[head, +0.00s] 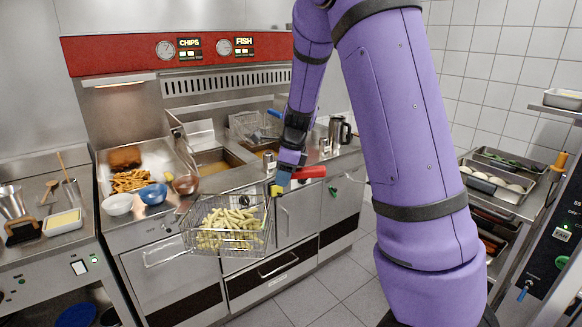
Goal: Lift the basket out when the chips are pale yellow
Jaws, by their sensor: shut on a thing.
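A wire basket (196,243) hangs in the air in front of the fryer's front edge. Pale yellow chips (231,226) fill it. My gripper (279,188) is shut by the basket's right side, where the handle with a red grip (310,172) runs to the right. My arm covers part of that area. The fryer (247,185) has two oil wells behind the basket. The left well (212,162) under the CHIPS display (190,49) is open, with no basket in it. The basket is apart from the fryer's top.
A second basket (245,124) with a blue grip hangs at the back of the fryer. A tray (163,172) with fried food, a white bowl (118,204) and a blue bowl (153,193) stands left. A metal jug (339,131) stands right. A tray rack (510,200) is at far right.

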